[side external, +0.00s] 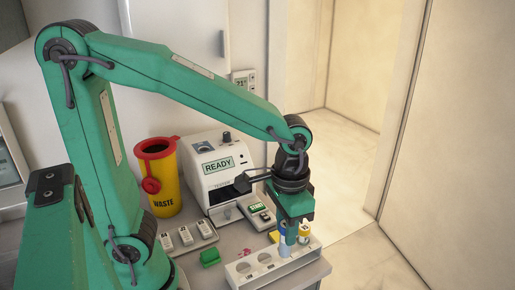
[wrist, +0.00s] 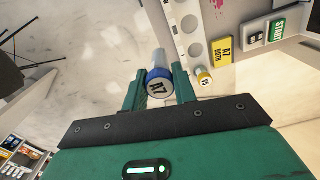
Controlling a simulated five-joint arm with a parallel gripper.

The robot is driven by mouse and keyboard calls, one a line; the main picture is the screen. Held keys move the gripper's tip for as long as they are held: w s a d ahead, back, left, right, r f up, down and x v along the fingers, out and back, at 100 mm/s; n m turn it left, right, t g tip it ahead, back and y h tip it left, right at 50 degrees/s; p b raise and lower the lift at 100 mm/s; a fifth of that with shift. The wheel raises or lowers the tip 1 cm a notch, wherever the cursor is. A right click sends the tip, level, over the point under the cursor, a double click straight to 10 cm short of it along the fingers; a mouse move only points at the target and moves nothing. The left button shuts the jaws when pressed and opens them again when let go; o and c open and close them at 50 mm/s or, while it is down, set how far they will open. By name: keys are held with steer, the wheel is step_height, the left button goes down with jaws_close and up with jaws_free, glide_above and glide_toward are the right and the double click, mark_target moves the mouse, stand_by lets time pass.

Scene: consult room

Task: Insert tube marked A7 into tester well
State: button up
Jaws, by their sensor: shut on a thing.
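My gripper (wrist: 158,84) is shut on the A7 tube, a clear tube with a blue cap (wrist: 157,86) marked A7. In the wrist view the tube body shows against the pale floor, just left of the rack's edge. In the side view my gripper (side external: 292,236) is over the right end of the white rack (side external: 242,277), and the tube is partly covered by the fingers. I cannot tell how high its lower end is. The white tester (side external: 218,167) stands behind the rack with its display reading READY. Its well cannot be made out clearly.
A yellow-capped tube (wrist: 204,76) stands in the rack close beside my gripper. A green START button (side external: 258,207) is on a small unit by the tester.

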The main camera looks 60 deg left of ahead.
steer(key=w+a+r+n, duration=0.3)
steer(key=a, duration=0.8)
steer(key=w+a+r+n, duration=0.2)
steer(key=w+a+n, duration=0.2)
steer(key=a, duration=0.7)
steer(key=s+a+r+n, duration=0.2)
steer(key=s+a, duration=0.2)
steer(key=a, duration=0.6)
steer(key=s+a+r+n, duration=0.3)
steer(key=s+a, duration=0.2)
steer(key=a, duration=0.4)
steer(key=shift+a, duration=0.4)
steer(key=shift+f, duration=0.15)
steer(key=shift+f, duration=1.15)
steer(key=shift+f, duration=2.6)
